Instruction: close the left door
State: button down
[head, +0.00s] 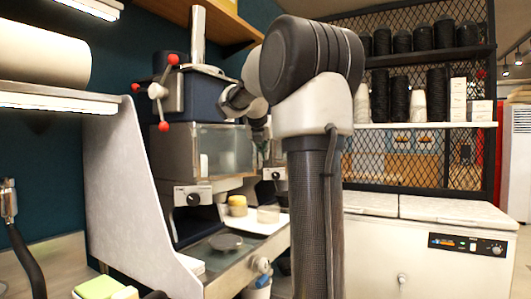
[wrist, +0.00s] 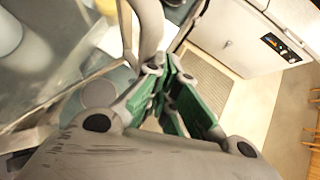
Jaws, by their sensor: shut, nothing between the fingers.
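A dispenser machine (head: 190,108) with clear-walled compartments stands left of centre in the head view. Its left clear compartment (head: 220,152) shows, but I cannot tell for sure which panel is the left door or how far it is open. My arm hides much of the machine's right side. In the wrist view my gripper (wrist: 168,75) has green-padded fingers that are shut and empty. They are close to a pale curved bar (wrist: 149,25), and I cannot tell whether they touch it. Clear panes show on the left of the wrist view.
A white tray (head: 262,228) with small cups sits below the dispenser. A slanted grey side panel (head: 135,190) stands at the left. A white chest unit (head: 425,245) with a control panel is at the right, under shelves of dark cup stacks.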

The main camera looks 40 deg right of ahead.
aim_at(254, 147)
jog(key=w, duration=0.2)
jog(key=w+d, duration=0.1)
jog(key=w, duration=0.2)
jog(key=w+d, duration=0.1)
jog(key=w, duration=0.1)
jog(key=shift+w, duration=1.1)
jog(key=v, duration=1.2)
